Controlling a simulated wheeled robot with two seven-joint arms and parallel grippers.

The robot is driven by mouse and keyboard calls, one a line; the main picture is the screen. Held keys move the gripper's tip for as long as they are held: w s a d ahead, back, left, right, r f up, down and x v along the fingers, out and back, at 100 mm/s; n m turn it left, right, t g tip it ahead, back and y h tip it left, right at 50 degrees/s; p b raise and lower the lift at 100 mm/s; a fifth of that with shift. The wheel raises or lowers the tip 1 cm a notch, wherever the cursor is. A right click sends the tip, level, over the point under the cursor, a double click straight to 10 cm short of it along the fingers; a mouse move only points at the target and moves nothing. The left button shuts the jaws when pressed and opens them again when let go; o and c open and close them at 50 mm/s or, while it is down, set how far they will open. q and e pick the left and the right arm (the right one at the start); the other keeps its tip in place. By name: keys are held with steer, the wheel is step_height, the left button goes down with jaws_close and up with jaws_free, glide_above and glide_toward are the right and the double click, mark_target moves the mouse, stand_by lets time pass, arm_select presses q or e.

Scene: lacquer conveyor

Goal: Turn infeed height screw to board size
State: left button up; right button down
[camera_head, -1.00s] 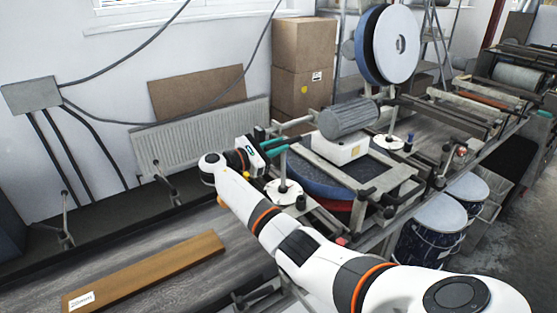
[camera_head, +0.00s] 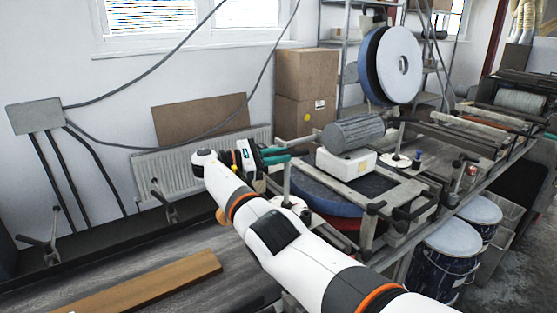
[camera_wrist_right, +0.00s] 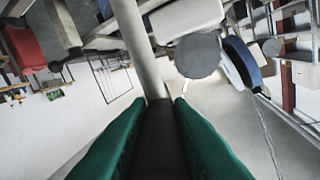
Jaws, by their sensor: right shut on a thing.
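The infeed height screw (camera_head: 287,180) is a grey upright metal post beside the round blue belt machine. Its lower end and white round base are mostly hidden by my right arm. My right gripper (camera_head: 277,156) has teal fingers and is shut at the top of this post. In the right wrist view the green fingers (camera_wrist_right: 164,102) close at the grey shaft (camera_wrist_right: 138,45), with a dark part between them. A brown wooden board (camera_head: 160,284) lies flat on the conveyor at lower left, partly cut off by the frame. My left gripper is out of view.
A grey motor on a white box (camera_head: 345,164) stands right of the screw. A large white and blue wheel (camera_head: 398,66) rises behind it. Metal drums (camera_head: 450,242) stand at right. Cardboard boxes (camera_head: 306,78) and a radiator (camera_head: 170,170) line the wall.

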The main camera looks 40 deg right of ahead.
steer(key=shift+r, duration=0.1)
steer(key=c, duration=1.3)
jaws_free()
step_height(320, 180, up, 10)
steer(key=shift+w+f+b, duration=0.1)
steer(key=shift+b, duration=0.8)
